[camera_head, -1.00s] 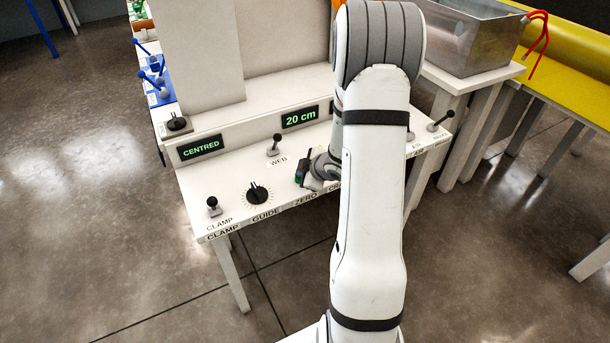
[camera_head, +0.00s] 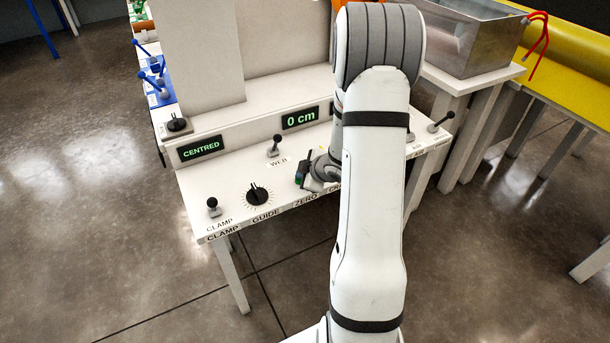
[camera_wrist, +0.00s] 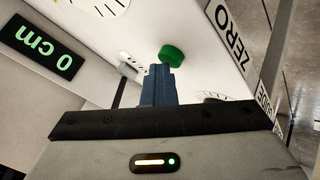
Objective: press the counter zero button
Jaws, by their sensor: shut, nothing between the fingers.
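The counter zero button is a round green button (camera_wrist: 172,55) on the white panel, near the "ZERO" label (camera_wrist: 230,38) in the wrist view. My gripper (camera_wrist: 162,72) is shut and empty, with its fingertips at the green button; they look to be touching it or very close. In the head view my gripper (camera_head: 302,183) is over the panel above the "ZERO" label (camera_head: 305,203), and the button is hidden behind it. The counter display (camera_head: 300,118) reads "0 cm"; it also shows in the wrist view (camera_wrist: 42,46).
A web lever (camera_head: 276,146), a guide knob (camera_head: 257,193) and a clamp lever (camera_head: 213,206) stand on the panel left of my gripper. A second display (camera_head: 200,147) reads "CENTRED". My arm hides part of the panel's right side, where another lever (camera_head: 441,121) stands.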

